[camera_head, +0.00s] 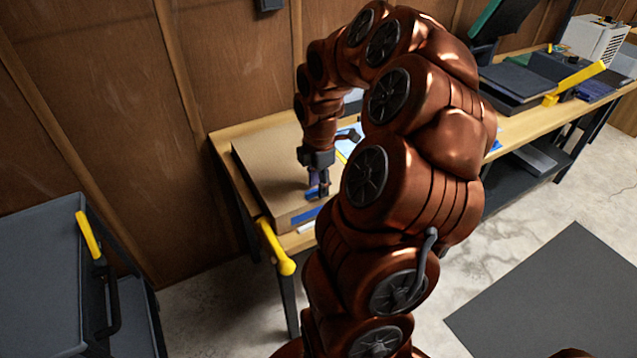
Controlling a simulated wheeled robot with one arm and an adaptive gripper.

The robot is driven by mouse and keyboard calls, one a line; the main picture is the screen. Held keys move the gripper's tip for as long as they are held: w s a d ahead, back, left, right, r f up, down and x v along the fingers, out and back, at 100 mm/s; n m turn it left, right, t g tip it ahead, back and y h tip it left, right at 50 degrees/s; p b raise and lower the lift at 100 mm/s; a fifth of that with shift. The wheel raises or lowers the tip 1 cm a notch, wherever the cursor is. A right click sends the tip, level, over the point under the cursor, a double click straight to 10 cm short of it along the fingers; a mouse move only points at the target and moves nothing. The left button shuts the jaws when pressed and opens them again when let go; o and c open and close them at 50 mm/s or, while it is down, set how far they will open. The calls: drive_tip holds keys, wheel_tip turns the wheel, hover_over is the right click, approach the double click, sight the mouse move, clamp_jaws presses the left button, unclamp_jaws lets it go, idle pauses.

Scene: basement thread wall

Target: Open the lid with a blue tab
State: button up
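A flat brown box (265,168) with a closed-looking top lies at the near left end of the wooden bench. A blue strip (306,216) shows low on its front side; I cannot tell whether this is the tab. My gripper (318,194) points down over the box's front right part, close to its top. Small blue patches show at the fingertips. I cannot tell whether they belong to the gripper or to a thing between the fingers, nor whether it touches the box. My copper-coloured arm hides the box's right end.
A yellow handle (274,247) sticks out at the bench's front left corner. A dark grey cabinet (40,280) with a yellow-and-black handle stands at the left. Dark cases and a white machine (594,40) stand along the bench (530,117) to the right. A dark mat (560,295) lies on the floor.

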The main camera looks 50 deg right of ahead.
drive_tip(key=shift+f, duration=0.4)
clamp_jaws()
idle(0.5)
